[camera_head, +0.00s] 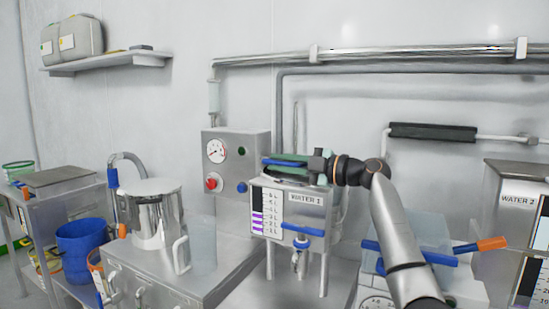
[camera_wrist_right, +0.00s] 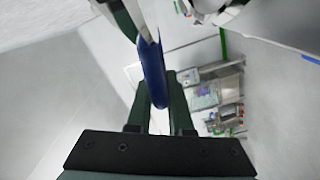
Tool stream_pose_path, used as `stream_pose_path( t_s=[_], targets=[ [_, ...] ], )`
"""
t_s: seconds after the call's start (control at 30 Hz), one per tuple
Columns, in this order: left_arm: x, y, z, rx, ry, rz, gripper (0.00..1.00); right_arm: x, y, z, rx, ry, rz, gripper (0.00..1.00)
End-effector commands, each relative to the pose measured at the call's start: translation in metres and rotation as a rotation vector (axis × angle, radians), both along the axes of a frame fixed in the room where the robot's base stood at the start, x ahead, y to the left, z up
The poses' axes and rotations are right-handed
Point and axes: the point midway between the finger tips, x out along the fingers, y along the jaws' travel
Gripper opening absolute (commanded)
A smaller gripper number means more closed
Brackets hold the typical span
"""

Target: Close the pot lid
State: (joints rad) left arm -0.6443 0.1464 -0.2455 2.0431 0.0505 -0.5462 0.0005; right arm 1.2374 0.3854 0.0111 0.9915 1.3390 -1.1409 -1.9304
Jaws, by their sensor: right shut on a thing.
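A shiny steel pot (camera_head: 150,218) stands on the steel bench at the left in the head view. A flat, pale round lid (camera_head: 150,187) lies across its top; I cannot tell whether it is fully seated. My right gripper (camera_head: 300,166) is at the top of the WATER 1 tank (camera_head: 300,205), well to the right of the pot. It is shut on a blue bar (camera_head: 284,162), which shows between the dark green fingers in the right wrist view (camera_wrist_right: 153,75). What the bar is fixed to is partly hidden. My left gripper is not in view.
A control box (camera_head: 222,165) with a gauge and red knob stands between pot and tank. A blue bucket (camera_head: 82,240) is left of the pot. The WATER 2 tank (camera_head: 517,200) is at the right. Pipes (camera_head: 400,52) run along the wall.

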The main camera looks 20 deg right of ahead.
Motion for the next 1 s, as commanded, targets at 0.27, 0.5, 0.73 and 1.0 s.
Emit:
stream_pose_path(
  t_s=[0.27, 0.5, 0.73, 1.0],
  targets=[
    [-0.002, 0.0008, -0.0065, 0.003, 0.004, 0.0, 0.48, 0.0024, -0.011, -0.0135, 0.005, 0.005, -0.005, 0.0],
    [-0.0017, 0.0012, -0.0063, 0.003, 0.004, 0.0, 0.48, 0.0026, -0.0124, -0.0145, 0.007, 0.006, -0.006, 0.0],
    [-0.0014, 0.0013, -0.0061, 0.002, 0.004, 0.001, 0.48, 0.0027, -0.0126, -0.0144, 0.007, 0.005, -0.007, 0.0],
    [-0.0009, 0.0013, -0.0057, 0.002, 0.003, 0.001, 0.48, 0.0022, -0.0113, -0.0136, 0.005, 0.004, -0.004, 0.47]
  ],
)
